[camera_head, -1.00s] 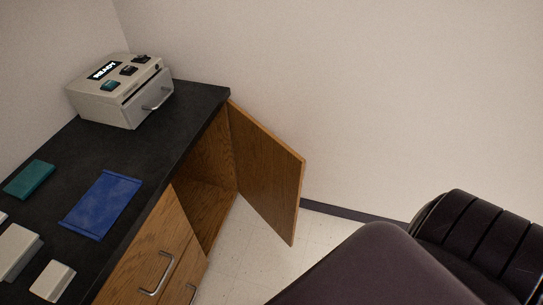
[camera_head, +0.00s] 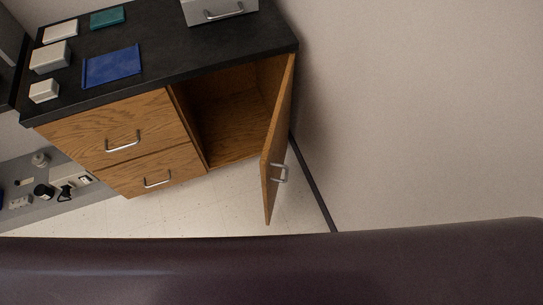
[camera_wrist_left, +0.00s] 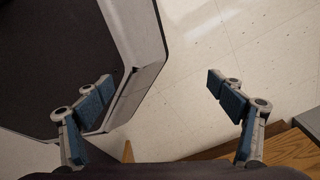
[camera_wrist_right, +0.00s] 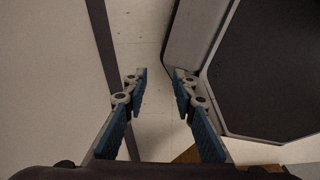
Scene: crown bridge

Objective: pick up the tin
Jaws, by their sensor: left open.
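I cannot make out a tin in any view. The open cabinet (camera_head: 232,128) under the black counter is partly visible inside, and the visible part looks empty. My left gripper (camera_wrist_left: 160,84) is open and empty above the pale floor in the left wrist view, with wooden edges below right. My right gripper (camera_wrist_right: 160,74) has a narrower gap between its fingertips and holds nothing; pale floor shows behind it. Neither gripper shows in the head view.
The cabinet door (camera_head: 279,150) stands open. A dark, smooth shape (camera_head: 270,268) fills the bottom. A grey surface (camera_head: 50,205) with small items lies lower left.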

